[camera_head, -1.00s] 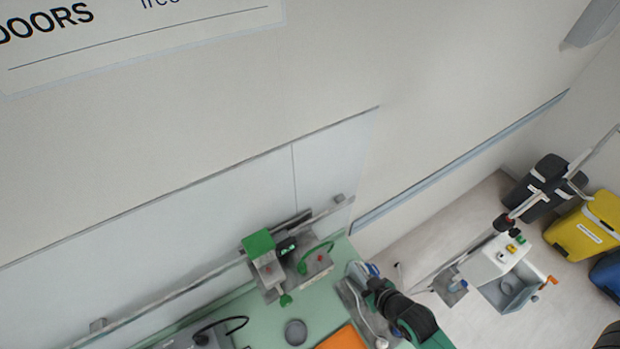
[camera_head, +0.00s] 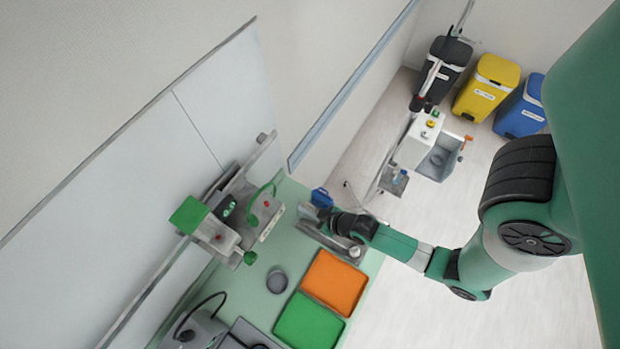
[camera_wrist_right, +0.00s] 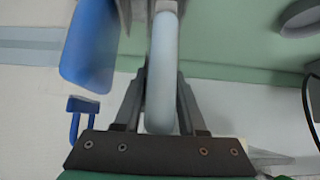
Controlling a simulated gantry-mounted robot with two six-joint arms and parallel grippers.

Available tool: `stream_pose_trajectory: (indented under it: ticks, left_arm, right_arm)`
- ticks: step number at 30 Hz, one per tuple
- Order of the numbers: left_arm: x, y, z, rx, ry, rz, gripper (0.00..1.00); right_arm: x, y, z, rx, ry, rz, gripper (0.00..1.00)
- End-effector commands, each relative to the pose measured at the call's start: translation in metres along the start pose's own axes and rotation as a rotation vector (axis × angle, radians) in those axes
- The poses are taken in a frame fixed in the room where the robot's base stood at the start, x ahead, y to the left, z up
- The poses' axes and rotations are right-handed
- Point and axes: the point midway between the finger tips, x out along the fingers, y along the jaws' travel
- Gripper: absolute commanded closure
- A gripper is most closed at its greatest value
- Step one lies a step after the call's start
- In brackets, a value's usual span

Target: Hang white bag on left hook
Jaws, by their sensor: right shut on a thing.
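My right gripper (camera_head: 327,214) reaches over the far right corner of the green table (camera_head: 240,292). In the right wrist view its fingers are shut on a pale, rounded, elongated thing (camera_wrist_right: 163,75), which looks like the white bag seen edge-on. In the head view the bag is mostly hidden by my gripper. A blue bag-like thing (camera_head: 320,197) is right beside it. The right wrist view shows this blue thing (camera_wrist_right: 90,45) with a blue loop (camera_wrist_right: 80,112). No left hook can be made out. My left gripper is not in view.
A pole (camera_head: 440,65) rises by a white unit (camera_head: 420,140) on the floor to the right. Grey (camera_head: 330,236), orange (camera_head: 334,282) and green (camera_head: 309,322) trays lie on the table. A green-topped device (camera_head: 190,213) stands by the wall rail. Bins (camera_head: 484,88) stand behind.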

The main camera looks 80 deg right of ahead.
Motion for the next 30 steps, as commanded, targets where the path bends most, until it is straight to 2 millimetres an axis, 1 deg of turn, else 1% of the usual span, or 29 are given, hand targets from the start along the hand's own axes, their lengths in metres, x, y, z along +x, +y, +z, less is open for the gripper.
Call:
stream_pose_trajectory:
  ticks: [4,7,15,20,21,25,30]
  left_arm:
    - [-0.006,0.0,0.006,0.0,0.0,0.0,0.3]
    - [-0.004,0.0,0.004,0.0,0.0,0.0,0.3]
    - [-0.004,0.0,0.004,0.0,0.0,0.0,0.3]
    - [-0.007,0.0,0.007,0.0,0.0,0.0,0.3]
    - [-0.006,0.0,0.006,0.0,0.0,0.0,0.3]
    - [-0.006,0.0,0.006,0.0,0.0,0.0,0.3]
    - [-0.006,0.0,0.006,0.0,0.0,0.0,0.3]
  right_arm:
    - [0.018,0.0,0.017,0.0,-0.001,0.0,1.0]
    - [0.023,0.0,0.022,0.0,0.001,0.0,1.0]
    - [0.025,0.0,0.024,0.0,0.003,0.0,1.0]
    - [0.029,0.0,0.028,0.0,0.002,0.0,1.0]
    - [0.027,0.0,0.028,0.0,-0.001,0.0,0.53]
    - [0.027,0.0,0.028,0.0,-0.001,0.0,0.3]
    - [0.027,0.0,0.028,0.0,-0.001,0.0,0.3]
